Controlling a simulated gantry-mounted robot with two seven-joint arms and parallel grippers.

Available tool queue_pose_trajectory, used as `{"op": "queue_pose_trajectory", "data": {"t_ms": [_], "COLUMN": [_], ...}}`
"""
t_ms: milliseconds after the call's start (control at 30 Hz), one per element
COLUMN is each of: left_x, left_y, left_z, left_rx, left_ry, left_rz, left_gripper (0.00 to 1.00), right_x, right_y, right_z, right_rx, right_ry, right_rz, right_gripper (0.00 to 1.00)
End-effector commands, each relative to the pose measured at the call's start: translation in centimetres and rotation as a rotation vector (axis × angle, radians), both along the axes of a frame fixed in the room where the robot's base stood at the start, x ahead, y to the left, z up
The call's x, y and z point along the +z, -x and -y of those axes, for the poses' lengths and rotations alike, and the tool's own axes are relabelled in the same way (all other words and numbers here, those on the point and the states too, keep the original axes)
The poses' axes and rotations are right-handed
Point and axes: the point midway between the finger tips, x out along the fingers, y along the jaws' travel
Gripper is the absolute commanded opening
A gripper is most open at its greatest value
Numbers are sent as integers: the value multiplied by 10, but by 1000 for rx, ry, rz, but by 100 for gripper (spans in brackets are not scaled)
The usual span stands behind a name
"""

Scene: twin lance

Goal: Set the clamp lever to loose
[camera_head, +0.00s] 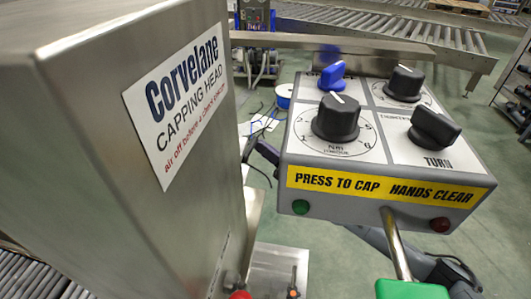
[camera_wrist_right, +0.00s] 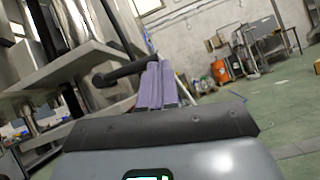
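I cannot make out a clamp lever for certain in the head view. In the right wrist view a black rounded bar (camera_wrist_right: 122,71) sticks out from a grey metal machine (camera_wrist_right: 60,65). It may be a lever, but no marking shows on it. The two pale purple fingers of my right gripper (camera_wrist_right: 158,82) stand side by side, pressed together, with their tips by the bar's right end. I cannot tell whether they touch it. In the head view the control panel mostly hides my right gripper. My left gripper is in neither view.
A steel box labelled Corvelane (camera_head: 185,95) fills the left of the head view. A control panel (camera_head: 350,165) with a blue knob (camera_head: 332,75) and several black knobs stands to its right. A green handle (camera_head: 410,290) on a metal rod is below. Green floor lies beyond.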

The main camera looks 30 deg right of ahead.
Motion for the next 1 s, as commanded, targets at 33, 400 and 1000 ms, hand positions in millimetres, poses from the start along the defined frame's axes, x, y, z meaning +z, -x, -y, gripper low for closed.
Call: {"op": "queue_pose_trajectory", "data": {"t_ms": [33,400,1000], "left_x": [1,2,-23], "left_y": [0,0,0], "left_z": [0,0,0], "left_rx": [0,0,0], "left_ry": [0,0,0], "left_rz": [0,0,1], "left_gripper": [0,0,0], "right_x": [2,4,-34], "right_y": [0,-1,3], "right_z": [0,1,2], "right_rx": [1,1,3], "right_ry": [0,-1,1], "right_rz": [1,-1,-4], "right_gripper": [0,0,0]}}
